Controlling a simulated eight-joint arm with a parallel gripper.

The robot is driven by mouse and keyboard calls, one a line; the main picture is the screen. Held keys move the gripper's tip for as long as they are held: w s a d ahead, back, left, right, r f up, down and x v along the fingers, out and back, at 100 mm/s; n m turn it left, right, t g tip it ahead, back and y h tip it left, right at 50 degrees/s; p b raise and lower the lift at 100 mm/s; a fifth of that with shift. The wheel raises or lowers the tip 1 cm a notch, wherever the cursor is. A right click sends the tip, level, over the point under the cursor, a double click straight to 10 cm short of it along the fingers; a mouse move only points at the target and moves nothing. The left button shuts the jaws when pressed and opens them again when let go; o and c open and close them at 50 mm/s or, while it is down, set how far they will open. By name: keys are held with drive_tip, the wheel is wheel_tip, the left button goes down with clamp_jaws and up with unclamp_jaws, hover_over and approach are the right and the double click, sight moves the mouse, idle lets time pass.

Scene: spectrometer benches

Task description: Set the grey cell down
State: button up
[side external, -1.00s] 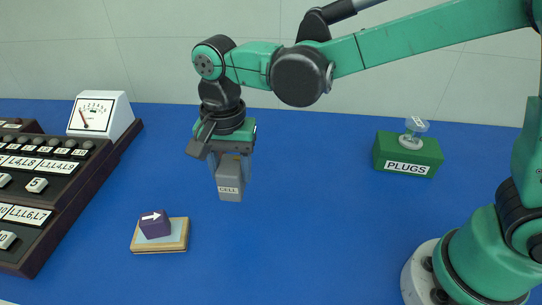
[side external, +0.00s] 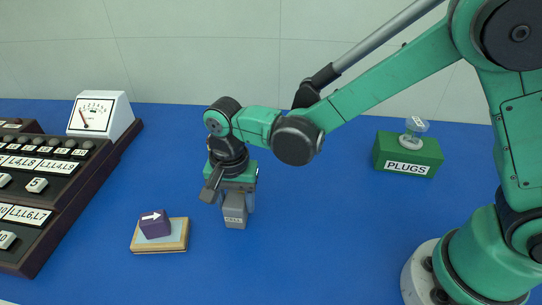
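The grey cell (side external: 235,213), a small block with a "CELL" label, is upright between the fingers of my gripper (side external: 236,203). My gripper points down and is shut on the cell's upper part. The cell's lower end is at or just above the blue bench top; I cannot tell whether it touches. The cell's top is partly hidden by the fingers and the wrist.
A purple block (side external: 155,226) with a white arrow sits on a wood-edged pad (side external: 172,243) to the left. A dark control panel (side external: 50,190) and a white meter (side external: 98,114) stand further left. A green "PLUGS" box (side external: 407,156) is at right. Blue bench (side external: 330,220) between is clear.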

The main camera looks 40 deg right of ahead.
sight(235, 197)
drive_tip(key=o, duration=0.3)
drive_tip(key=shift+r, duration=0.1)
wheel_tip(235, 197, up, 12)
drive_tip(key=shift+s+d+f+n+t, duration=0.15)
drive_tip(key=shift+s+d+n+t, duration=1.15)
drive_tip(key=shift+d, duration=1.4)
drive_tip(key=shift+s+d+f+n+t, duration=0.15)
drive_tip(key=shift+s+d+n+t, duration=0.8)
drive_tip(key=shift+d+n, duration=1.25)
drive_tip(key=shift+s+d+f+n+t, duration=0.15)
drive_tip(key=shift+s+d+n+t, duration=1)
drive_tip(key=shift+d, duration=2.05)
drive_tip(key=shift+w, duration=0.35)
